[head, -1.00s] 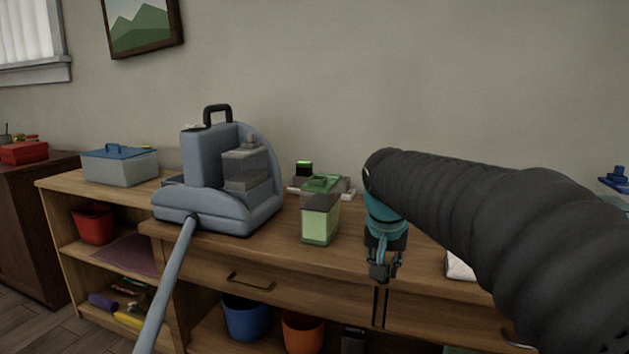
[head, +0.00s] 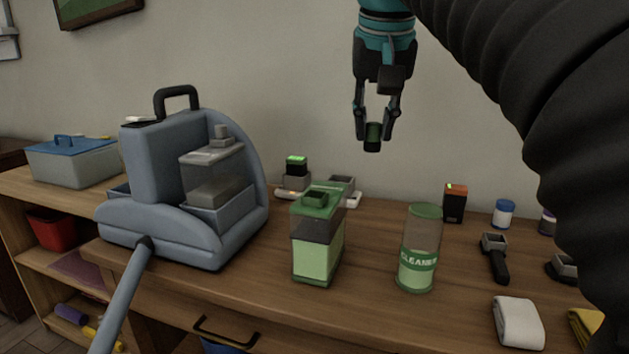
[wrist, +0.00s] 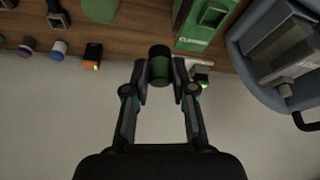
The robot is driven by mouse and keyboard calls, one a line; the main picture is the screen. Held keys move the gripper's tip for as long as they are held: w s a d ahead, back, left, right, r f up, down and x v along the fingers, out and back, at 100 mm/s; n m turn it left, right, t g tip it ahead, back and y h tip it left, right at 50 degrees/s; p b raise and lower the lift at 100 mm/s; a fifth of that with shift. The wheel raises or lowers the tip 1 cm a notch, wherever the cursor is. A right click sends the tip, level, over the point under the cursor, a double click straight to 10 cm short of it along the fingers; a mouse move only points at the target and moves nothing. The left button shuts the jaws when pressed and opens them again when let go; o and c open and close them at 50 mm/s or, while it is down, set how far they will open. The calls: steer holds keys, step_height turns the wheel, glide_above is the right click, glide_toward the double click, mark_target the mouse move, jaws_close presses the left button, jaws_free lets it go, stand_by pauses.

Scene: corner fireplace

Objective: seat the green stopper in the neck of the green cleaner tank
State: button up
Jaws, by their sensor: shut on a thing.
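My gripper (head: 374,125) is shut on the green stopper (head: 373,140), a short dark-green cylinder hanging below the fingertips. It is in the air above and to the right of the green cleaner tank (head: 318,262). The tank stands upright on the counter, with a green top, clear band and pale green liquid. Its raised square neck (head: 315,198) has a dark opening and is apart from the stopper. In the wrist view, the stopper (wrist: 159,68) sits between the fingertips of my gripper (wrist: 160,78), and the tank (wrist: 203,28) is beyond it to the right.
A blue-grey carpet-cleaner machine (head: 180,195) stands left of the tank. Chargers (head: 296,175) sit behind the tank. An orange-black battery (head: 455,203), handheld tool (head: 494,258) and white cloth (head: 518,322) are farther right.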

glide_above(315, 204)
steer(key=w, duration=0.1)
steer(key=f, duration=0.5)
steer(key=shift+w+f+b, duration=0.2)
steer(key=shift+f+b, duration=0.65)
steer(key=shift+f, duration=1.6)
jaws_close()
steer(key=o, duration=0.8)
jaws_free()
steer(key=shift+f, duration=0.1)
steer(key=shift+o, duration=0.5)
steer(key=shift+r, duration=0.25)
